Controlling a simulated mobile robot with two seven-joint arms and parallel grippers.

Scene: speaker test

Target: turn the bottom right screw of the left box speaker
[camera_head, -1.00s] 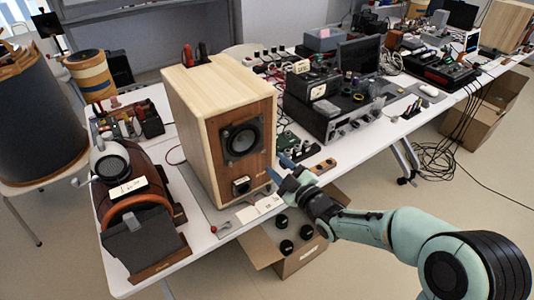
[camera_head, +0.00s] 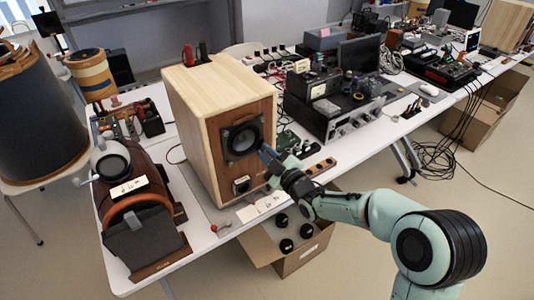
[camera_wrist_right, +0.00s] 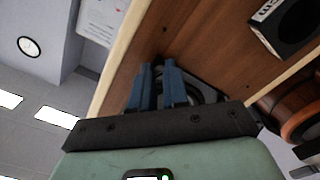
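The left box speaker (camera_head: 205,140) stands on the white table, with a pale wood case and a brown front panel holding a dark driver and a small terminal plate. My right gripper (camera_head: 268,153) is in front of the panel's right edge, beside the driver. In the right wrist view its two blue fingers (camera_wrist_right: 158,72) point at the brown panel (camera_wrist_right: 215,35) with a narrow gap between them and nothing visible held. A small dark dot, perhaps a screw, shows on the panel beyond the tips. I cannot tell whether the tips touch the panel. My left gripper is out of view.
A dark amplifier stack (camera_head: 335,110) stands on the table right of the speaker. A brown round-bodied device (camera_head: 140,200) is at the left. An open cardboard box (camera_head: 300,258) with dark round items sits below the table edge. A card (camera_head: 262,207) lies before the speaker.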

